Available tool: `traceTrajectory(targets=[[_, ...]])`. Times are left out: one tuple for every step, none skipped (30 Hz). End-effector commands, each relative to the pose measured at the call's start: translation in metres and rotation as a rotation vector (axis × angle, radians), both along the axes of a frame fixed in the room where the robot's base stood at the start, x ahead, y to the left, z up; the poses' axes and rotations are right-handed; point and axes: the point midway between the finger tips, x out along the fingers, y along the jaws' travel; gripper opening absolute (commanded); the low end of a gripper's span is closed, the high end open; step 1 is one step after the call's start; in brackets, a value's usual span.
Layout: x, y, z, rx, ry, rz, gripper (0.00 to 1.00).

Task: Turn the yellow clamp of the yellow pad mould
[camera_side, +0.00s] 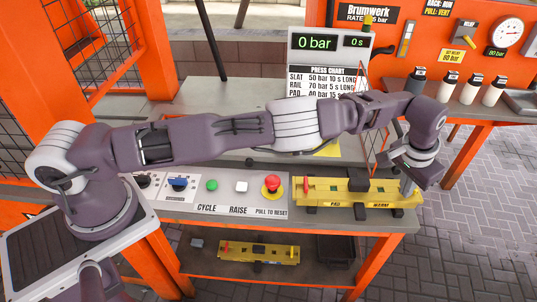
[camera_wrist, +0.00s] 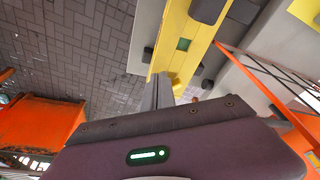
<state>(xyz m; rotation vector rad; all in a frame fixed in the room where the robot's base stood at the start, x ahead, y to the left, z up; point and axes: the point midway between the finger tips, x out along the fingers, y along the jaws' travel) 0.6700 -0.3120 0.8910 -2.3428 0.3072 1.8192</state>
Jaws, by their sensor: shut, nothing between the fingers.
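The yellow pad mould (camera_side: 343,198) lies on the bench top at the right, with "PAD" lettered on its front. A red clamp (camera_side: 305,185) stands at its left end. My gripper (camera_side: 405,188) points down at the mould's right end, its fingers shut and empty. In the wrist view the mould (camera_wrist: 178,45) runs up from the fingertips (camera_wrist: 162,80). A yellow piece that looks like the yellow clamp (camera_wrist: 179,86) sits just right of the fingers. I cannot tell if they touch it. In the side view my gripper mostly hides that clamp.
A second yellow mould (camera_side: 258,253) lies on the lower shelf beside a dark bin (camera_side: 336,249). The control panel (camera_side: 225,196) with a red stop button (camera_side: 271,185) is left of the pad mould. Several bottles (camera_side: 472,89) stand on the back-right shelf. Open paving lies right of the bench.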

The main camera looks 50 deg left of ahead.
Motion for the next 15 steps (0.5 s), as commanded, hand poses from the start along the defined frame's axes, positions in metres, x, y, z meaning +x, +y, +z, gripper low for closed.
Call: traceTrajectory(targets=[[0.0,0.0,-0.0001,0.0,0.0,0.0,0.0],[0.0,0.0,-0.0001,0.0,0.0,0.0,0.0],[0.0,0.0,-0.0001,0.0,0.0,0.0,0.0],[0.0,0.0,-0.0001,0.0,0.0,0.0,0.0],[0.0,0.0,-0.0001,0.0,0.0,0.0,0.0],[0.0,0.0,0.0,0.0,0.0,0.0,0.0],[0.0,0.0,0.0,0.0,0.0,0.0,0.0],[0.0,0.0,0.0,0.0,0.0,0.0,0.0],[0.0001,0.0002,0.0,0.0,0.0,0.0,0.0],[0.0,0.0003,0.0001,-0.001,0.0,0.001,0.0],[-0.0001,0.0006,0.0001,-0.001,0.0,0.001,0.0],[0.0,0.0014,0.0002,-0.001,0.0,0.001,0.0],[0.0,0.0021,0.0005,-0.001,0.0,0.001,0.0],[-0.0002,0.0023,0.0007,-0.002,0.001,0.0,0.0],[-0.0002,0.0038,0.0008,-0.002,0.0,0.0,0.0]])
